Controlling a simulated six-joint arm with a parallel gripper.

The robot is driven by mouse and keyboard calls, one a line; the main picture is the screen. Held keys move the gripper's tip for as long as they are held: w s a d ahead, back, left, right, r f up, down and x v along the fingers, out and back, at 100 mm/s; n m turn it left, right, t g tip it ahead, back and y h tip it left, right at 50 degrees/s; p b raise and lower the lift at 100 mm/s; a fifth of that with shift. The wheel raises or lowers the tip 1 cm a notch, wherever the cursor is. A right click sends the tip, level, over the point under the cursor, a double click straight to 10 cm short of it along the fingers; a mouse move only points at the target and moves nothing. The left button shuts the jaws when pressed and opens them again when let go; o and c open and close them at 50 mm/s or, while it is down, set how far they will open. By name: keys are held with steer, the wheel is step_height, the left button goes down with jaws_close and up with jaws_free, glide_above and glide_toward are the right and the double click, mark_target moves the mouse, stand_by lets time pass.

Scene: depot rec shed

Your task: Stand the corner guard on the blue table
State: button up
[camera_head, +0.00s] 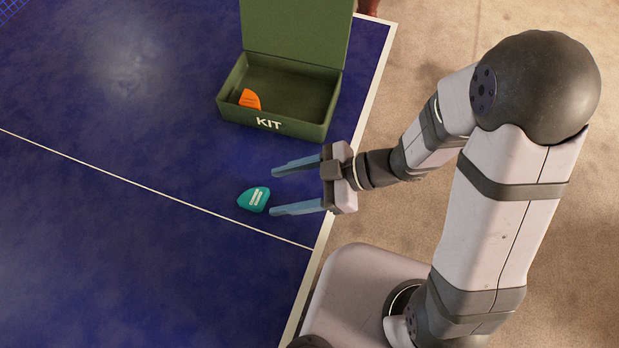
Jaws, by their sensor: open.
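A small teal wedge-shaped piece (254,200) with white marks, possibly a corner guard, rests on the blue table (130,240) close to the white centre line. A similar orange piece (249,99) is inside the green kit box, by its left side. I cannot tell which of the two is the corner guard. My gripper (272,192) is open and empty, its two blue fingers pointing left. The teal piece lies just left of the fingertips, roughly in line with the gap between them and apart from them. How high the fingers are above the table is hard to judge.
The green box (272,124) marked KIT stands open near the table's right edge, its lid raised at the back. The white border line (372,80) runs along that edge. The table left of the box and teal piece is clear. Part of the net shows at top left.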

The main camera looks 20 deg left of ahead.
steer(key=shift+p+v, duration=0.4)
steer(key=shift+v, duration=2.45)
